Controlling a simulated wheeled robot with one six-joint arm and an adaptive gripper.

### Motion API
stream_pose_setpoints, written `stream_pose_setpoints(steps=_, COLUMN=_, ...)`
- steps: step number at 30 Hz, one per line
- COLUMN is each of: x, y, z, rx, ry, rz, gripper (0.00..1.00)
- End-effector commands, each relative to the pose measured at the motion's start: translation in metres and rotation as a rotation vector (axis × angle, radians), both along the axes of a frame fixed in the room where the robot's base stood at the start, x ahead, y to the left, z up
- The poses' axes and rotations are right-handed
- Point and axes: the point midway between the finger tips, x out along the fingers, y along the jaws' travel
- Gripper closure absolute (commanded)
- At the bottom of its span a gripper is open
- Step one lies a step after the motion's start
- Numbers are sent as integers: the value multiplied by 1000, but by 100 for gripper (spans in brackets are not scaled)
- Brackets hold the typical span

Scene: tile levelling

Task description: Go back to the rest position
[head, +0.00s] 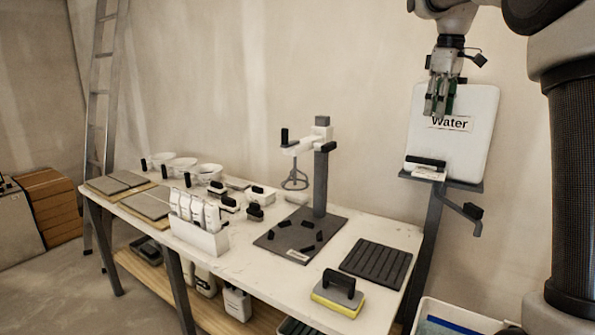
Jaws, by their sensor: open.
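My gripper (440,103) hangs at the upper right, fingers pointing down. It is in front of the white water container (477,108) labelled "Water" and overlaps the container's left part in the picture. The fingers look open, and I see nothing held between them. I cannot tell whether they touch the container. My arm runs up and out of the top right of the picture.
A white workbench (375,231) holds a mixing stand (321,170), bowls, tiles, a bottle rack (198,237), a black ribbed mat (376,261) and a yellow sponge float (339,293). A ladder (101,110) leans at left. A bin (452,318) stands lower right.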

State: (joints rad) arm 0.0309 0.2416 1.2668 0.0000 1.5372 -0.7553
Motion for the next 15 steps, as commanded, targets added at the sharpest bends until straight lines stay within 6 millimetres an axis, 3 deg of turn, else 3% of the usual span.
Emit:
stream_pose_setpoints(steps=1, x=-28, y=2, z=4, rx=5, ry=-22, rz=-48, gripper=59)
stream_pose_setpoints(steps=4, x=-79, y=6, z=1, rx=20, ry=-65, rz=-157, gripper=59)
stream_pose_setpoints(steps=8, x=-147, y=10, z=-18, rx=48, ry=-122, rz=-298, gripper=59)
stream_pose_setpoints(steps=15, x=-266, y=15, z=-89, rx=116, ry=-215, rz=-547, gripper=59)
